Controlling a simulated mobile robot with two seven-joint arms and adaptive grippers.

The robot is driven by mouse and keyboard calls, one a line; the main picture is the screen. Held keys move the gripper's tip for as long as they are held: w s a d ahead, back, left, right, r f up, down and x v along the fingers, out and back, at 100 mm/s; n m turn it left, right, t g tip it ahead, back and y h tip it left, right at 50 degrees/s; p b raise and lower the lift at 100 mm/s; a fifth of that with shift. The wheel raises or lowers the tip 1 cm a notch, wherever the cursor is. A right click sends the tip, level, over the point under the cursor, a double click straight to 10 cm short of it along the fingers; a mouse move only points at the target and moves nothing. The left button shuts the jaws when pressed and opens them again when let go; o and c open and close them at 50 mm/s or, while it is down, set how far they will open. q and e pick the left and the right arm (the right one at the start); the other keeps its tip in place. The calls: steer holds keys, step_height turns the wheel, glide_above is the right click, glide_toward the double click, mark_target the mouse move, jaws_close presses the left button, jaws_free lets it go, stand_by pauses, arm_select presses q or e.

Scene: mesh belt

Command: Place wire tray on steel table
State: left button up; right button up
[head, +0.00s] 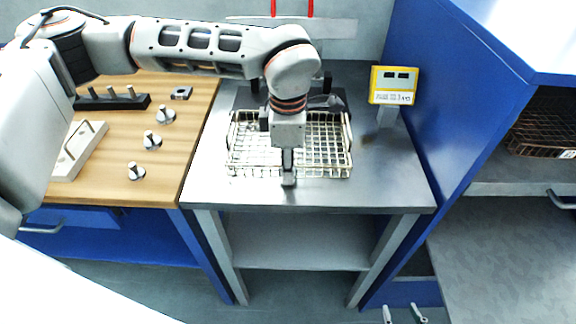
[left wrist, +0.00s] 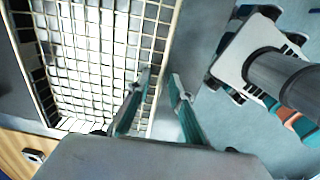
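The wire tray (head: 325,135) is a pale metal mesh basket. In the head view it appears to sit level on the steel table (head: 390,185), toward the table's middle. My left gripper (head: 288,178) points down at the tray's near rim. In the left wrist view the tray's mesh (left wrist: 95,55) fills the left half. The two fingers of my left gripper (left wrist: 161,80) are apart, and the rim runs between them. I cannot tell whether either finger touches the rim. The arm hides part of the tray in the head view. My right gripper is not in view.
A wooden bench (head: 105,185) with several metal knobs adjoins on the left. A blue cabinet (head: 455,110) stands on the right, with a dark wire basket (head: 543,135) inside. The steel table's front right is clear.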

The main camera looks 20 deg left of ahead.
arm_select(q)
step_height(320, 180, up, 12)
steer(key=shift+s+r, duration=0.15)
stand_by(0.4)
stand_by(0.4)
